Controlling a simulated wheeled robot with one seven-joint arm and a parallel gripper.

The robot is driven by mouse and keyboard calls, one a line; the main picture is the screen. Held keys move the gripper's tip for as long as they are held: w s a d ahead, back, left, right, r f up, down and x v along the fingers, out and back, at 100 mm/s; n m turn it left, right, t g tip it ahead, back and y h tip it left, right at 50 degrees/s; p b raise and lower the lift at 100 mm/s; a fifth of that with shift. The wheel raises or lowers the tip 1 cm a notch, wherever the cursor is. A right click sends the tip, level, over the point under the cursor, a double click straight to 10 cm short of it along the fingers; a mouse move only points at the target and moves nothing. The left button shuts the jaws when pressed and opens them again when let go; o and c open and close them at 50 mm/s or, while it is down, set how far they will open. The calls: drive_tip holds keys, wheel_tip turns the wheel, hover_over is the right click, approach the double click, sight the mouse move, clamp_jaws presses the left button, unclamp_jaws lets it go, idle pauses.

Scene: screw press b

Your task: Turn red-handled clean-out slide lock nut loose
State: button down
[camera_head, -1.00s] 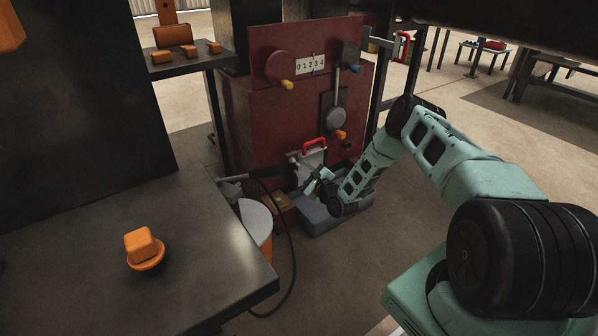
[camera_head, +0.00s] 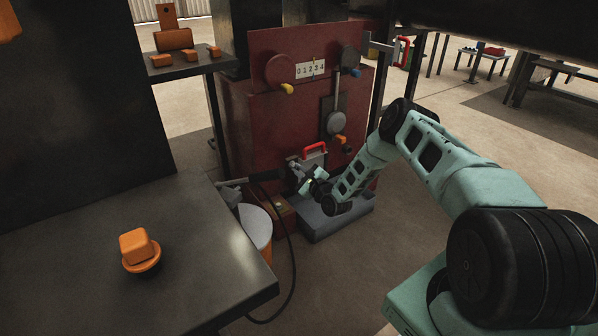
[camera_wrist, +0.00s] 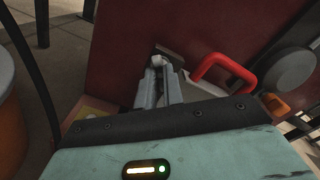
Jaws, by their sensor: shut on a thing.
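The clean-out slide shows as a pale plate (camera_head: 312,160) low on the front of the dark red machine, with its red handle (camera_head: 315,148) on top. The red handle also shows in the wrist view (camera_wrist: 222,68), right of my fingers. My gripper (camera_head: 309,181) is at the slide's lower left. In the wrist view my gripper (camera_wrist: 158,72) has its fingers close together, shut on a small pale lock nut (camera_wrist: 158,61) at their tips. The fingers hide most of the nut, so its exact seating cannot be told.
A grey tray (camera_head: 338,220) stands on the floor below my wrist. A white-topped orange drum (camera_head: 256,228) and a dark hose (camera_head: 292,262) are to the left.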

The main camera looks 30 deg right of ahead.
drive_tip(key=shift+n, duration=0.3)
drive_tip(key=n, duration=0.5)
drive_tip(key=shift+f+n+p, duration=0.1)
drive_tip(key=shift+n+p, duration=0.2)
drive_tip(key=shift+p, duration=0.05)
drive_tip(key=n+p, duration=0.1)
drive_tip(key=n, duration=0.8)
drive_tip(key=shift+n+p, duration=0.35)
drive_tip(key=shift+n, duration=0.05)
drive_tip(key=shift+d+f+n+p, duration=0.1)
drive_tip(key=shift+n+p, duration=0.2)
drive_tip(key=shift+n, duration=1.5)
drive_tip(key=c, duration=1.5)
unclamp_jaws()
